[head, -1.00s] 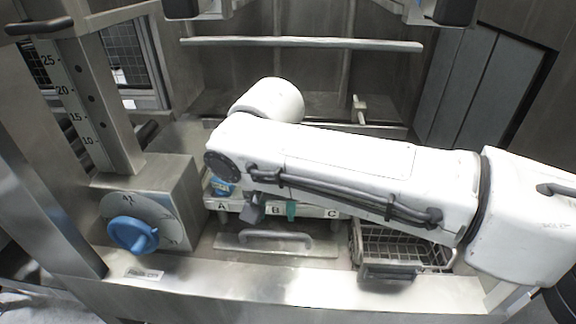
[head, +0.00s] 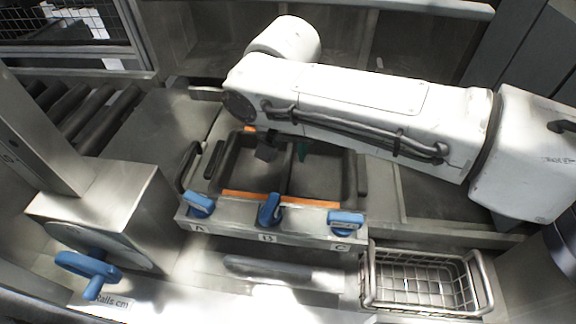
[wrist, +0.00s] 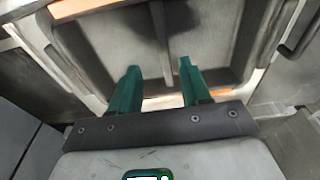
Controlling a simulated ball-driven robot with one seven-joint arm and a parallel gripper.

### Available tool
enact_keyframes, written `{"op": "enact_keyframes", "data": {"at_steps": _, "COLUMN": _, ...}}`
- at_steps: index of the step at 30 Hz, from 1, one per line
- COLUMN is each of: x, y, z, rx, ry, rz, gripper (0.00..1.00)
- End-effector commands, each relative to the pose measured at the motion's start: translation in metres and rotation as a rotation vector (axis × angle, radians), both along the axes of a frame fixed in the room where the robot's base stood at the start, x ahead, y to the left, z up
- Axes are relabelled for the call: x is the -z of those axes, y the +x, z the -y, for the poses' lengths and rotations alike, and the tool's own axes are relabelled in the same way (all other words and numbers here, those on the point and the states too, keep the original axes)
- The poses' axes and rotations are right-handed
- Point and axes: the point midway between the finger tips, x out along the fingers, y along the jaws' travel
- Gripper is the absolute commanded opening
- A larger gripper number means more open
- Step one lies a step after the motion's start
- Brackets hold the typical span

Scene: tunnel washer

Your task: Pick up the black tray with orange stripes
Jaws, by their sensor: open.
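The black tray (head: 322,176) with orange stripes sits in a metal fixture in the middle of the head view. A divider splits its inside, and an orange stripe runs along its front edge. My arm hides part of its back side. In the wrist view the tray (wrist: 205,40) fills the upper middle, with orange stripes on two opposite edges. My gripper (wrist: 158,72) is open and empty, its two green fingers apart over the tray's edge nearest the wrist. In the head view only one green finger shows clearly; whether it touches the tray, I cannot tell.
Blue clamps (head: 200,205), (head: 268,210) and (head: 346,222) line the fixture's front, above labels A, B and C. A wire basket (head: 420,300) stands at front right. A blue-handled dial (head: 90,268) is at front left. Rollers (head: 105,120) lie to the left.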

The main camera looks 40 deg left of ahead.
Motion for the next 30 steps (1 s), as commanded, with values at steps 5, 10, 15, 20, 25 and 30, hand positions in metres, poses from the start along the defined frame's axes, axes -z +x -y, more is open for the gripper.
{"op": "enact_keyframes", "data": {"at_steps": 5, "x": 0.025, "y": 0.003, "z": -0.002, "rx": -0.001, "ry": -0.002, "rz": 0.000, "gripper": 0.47}}
{"op": "enact_keyframes", "data": {"at_steps": 10, "x": 0.036, "y": 0.005, "z": -0.004, "rx": 0.000, "ry": -0.002, "rz": 0.001, "gripper": 0.47}}
{"op": "enact_keyframes", "data": {"at_steps": 15, "x": 0.052, "y": 0.010, "z": -0.012, "rx": 0.001, "ry": -0.003, "rz": 0.002, "gripper": 0.47}}
{"op": "enact_keyframes", "data": {"at_steps": 20, "x": 0.074, "y": 0.014, "z": -0.016, "rx": 0.000, "ry": -0.002, "rz": 0.000, "gripper": 0.47}}
{"op": "enact_keyframes", "data": {"at_steps": 25, "x": 0.084, "y": 0.016, "z": -0.016, "rx": -0.001, "ry": 0.000, "rz": 0.001, "gripper": 0.47}}
{"op": "enact_keyframes", "data": {"at_steps": 30, "x": 0.085, "y": 0.016, "z": -0.016, "rx": -0.001, "ry": 0.000, "rz": 0.000, "gripper": 0.47}}
